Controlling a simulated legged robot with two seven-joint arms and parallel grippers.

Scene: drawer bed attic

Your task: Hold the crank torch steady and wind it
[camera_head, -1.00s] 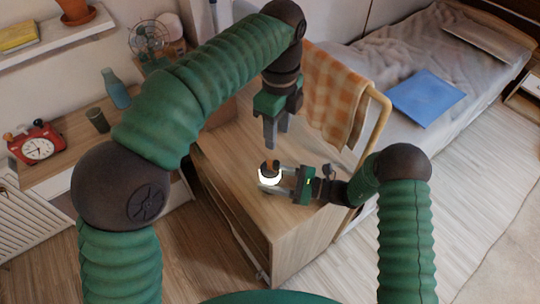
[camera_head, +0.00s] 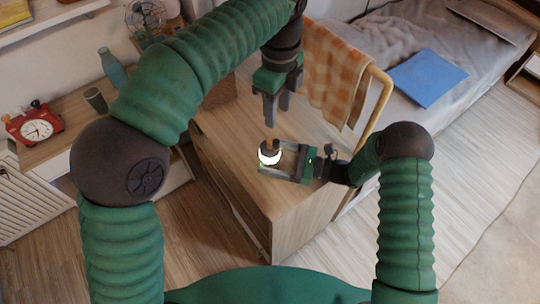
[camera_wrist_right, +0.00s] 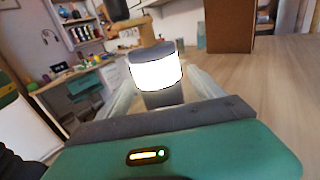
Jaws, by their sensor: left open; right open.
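The crank torch (camera_head: 270,155) stands upright on the wooden cabinet top (camera_head: 225,140). It has a dark cap, a glowing white band and an orange knob (camera_head: 270,143) on top. In the right wrist view the torch (camera_wrist_right: 155,72) is close and between the fingers. My right gripper (camera_head: 275,160) is open, low over the cabinet top, with one finger on each side of the torch. Whether the fingers touch it cannot be told. My left gripper (camera_head: 277,112) is open and empty, pointing down just above the knob and apart from it in the head view.
A checked cloth (camera_head: 335,75) hangs on a wooden rail (camera_head: 375,105) right of the cabinet. The bed with a blue folder (camera_head: 427,78) lies beyond. A red clock (camera_head: 37,129), a cup (camera_head: 96,99) and a blue bottle (camera_head: 112,68) are at left. The cabinet top's front is clear.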

